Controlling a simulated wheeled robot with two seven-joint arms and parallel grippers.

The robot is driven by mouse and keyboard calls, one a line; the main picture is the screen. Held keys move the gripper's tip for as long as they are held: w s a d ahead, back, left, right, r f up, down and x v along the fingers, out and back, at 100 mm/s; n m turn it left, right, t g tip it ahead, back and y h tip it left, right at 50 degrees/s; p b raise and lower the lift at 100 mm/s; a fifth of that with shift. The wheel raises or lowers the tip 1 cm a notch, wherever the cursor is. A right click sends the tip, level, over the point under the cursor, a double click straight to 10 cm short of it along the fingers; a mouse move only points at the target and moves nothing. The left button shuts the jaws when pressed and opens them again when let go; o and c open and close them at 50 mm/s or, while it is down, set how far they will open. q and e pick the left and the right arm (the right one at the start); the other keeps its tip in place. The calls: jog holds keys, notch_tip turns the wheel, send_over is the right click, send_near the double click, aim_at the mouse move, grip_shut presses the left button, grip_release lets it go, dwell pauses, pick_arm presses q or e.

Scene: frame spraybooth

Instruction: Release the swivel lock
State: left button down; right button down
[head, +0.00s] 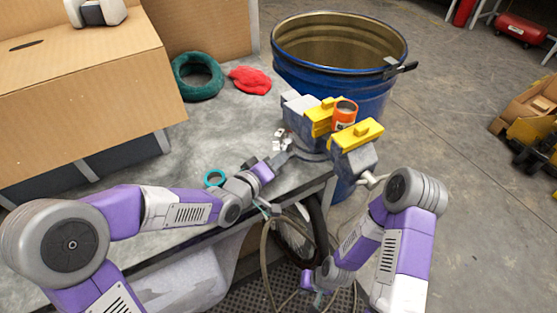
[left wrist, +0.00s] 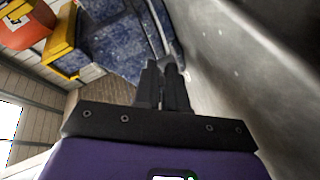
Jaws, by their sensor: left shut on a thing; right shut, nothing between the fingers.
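A grey-blue bench vise (head: 358,162) with yellow jaw pads (head: 357,136) stands at the bench's right corner; an orange roll (head: 344,113) sits between the pads. Its speckled blue body (left wrist: 122,45) fills the upper middle of the left wrist view. My left gripper (head: 280,160) is at the left side of the vise base, low over the bench. Its fingers (left wrist: 166,72) are shut on a small dark part by the base, probably the swivel lock, mostly hidden by them. My right gripper (head: 318,297) is shut and empty, low in front of the bench, away from the vise.
The grey bench (head: 215,125) holds a teal ring (head: 214,178), a green coil (head: 196,76), a red cloth (head: 249,80) and small white pieces (head: 282,138). A cardboard box (head: 85,100) stands left. A blue drum (head: 340,60) is behind the vise. A looped hose (head: 268,255) hangs between my arms.

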pick_arm(q)
jog(key=shift+w+a+r, duration=0.1)
jog(key=shift+w+r, duration=0.1)
jog(key=shift+r, duration=0.1)
jog(key=c, duration=1.2)
grip_release()
jog(key=shift+f, duration=0.15)
jog(key=shift+s, duration=0.1)
jog(key=p+v, duration=0.2)
jog(key=v, duration=0.4)
jog(key=shift+s+a, duration=0.15)
jog(key=shift+s, duration=0.05)
jog(key=shift+s+a, duration=0.25)
jog(key=shift+s, duration=0.15)
